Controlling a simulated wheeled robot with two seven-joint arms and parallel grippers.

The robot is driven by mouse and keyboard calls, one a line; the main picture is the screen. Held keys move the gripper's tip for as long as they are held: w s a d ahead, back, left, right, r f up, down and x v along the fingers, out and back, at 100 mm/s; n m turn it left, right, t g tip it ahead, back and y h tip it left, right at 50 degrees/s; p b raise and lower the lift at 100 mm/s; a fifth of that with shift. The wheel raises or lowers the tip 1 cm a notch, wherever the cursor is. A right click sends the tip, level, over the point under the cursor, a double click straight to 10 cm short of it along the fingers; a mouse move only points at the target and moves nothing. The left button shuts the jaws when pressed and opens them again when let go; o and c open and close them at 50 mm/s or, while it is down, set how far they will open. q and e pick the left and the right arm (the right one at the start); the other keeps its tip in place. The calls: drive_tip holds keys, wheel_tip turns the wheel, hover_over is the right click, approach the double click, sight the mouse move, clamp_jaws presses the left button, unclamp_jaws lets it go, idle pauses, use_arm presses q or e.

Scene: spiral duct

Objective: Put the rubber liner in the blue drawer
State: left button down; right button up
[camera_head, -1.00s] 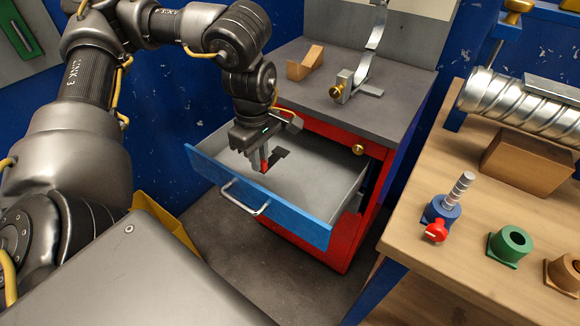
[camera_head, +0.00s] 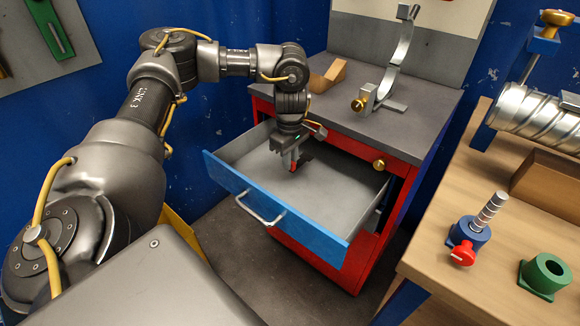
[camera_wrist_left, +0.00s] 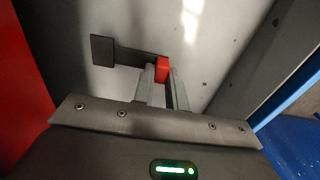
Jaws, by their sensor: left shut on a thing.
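The blue drawer (camera_head: 270,211) is pulled out of the red cabinet, with its grey inside showing. My left gripper (camera_head: 294,163) points down into the drawer, over its back part near the cabinet. It is shut on a small red piece, which I take to be the rubber liner (camera_wrist_left: 162,69). A flat dark strip with a square end (camera_wrist_left: 103,50) runs from the red piece in the left wrist view; I cannot tell whether it is part of the liner or a shadow. Whether the liner touches the drawer floor is unclear. My right gripper is not in view.
The cabinet top (camera_head: 400,125) holds a tan wedge block (camera_head: 328,77) and a metal curved bracket (camera_head: 385,85). The wooden bench (camera_head: 485,235) at right bears a spiral duct (camera_head: 540,118), a blue fixture with a red knob (camera_head: 467,238) and a green socket (camera_head: 545,273).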

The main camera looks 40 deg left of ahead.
use_arm(q)
drive_tip(key=shift+w+a+f, duration=0.15)
drive_tip(key=shift+f, duration=1.7)
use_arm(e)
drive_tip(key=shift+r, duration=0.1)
use_arm(q)
drive_tip(key=c, duration=1.4)
unclamp_jaws()
drive_tip(key=shift+f, duration=0.15)
drive_tip(key=shift+c, duration=0.2)
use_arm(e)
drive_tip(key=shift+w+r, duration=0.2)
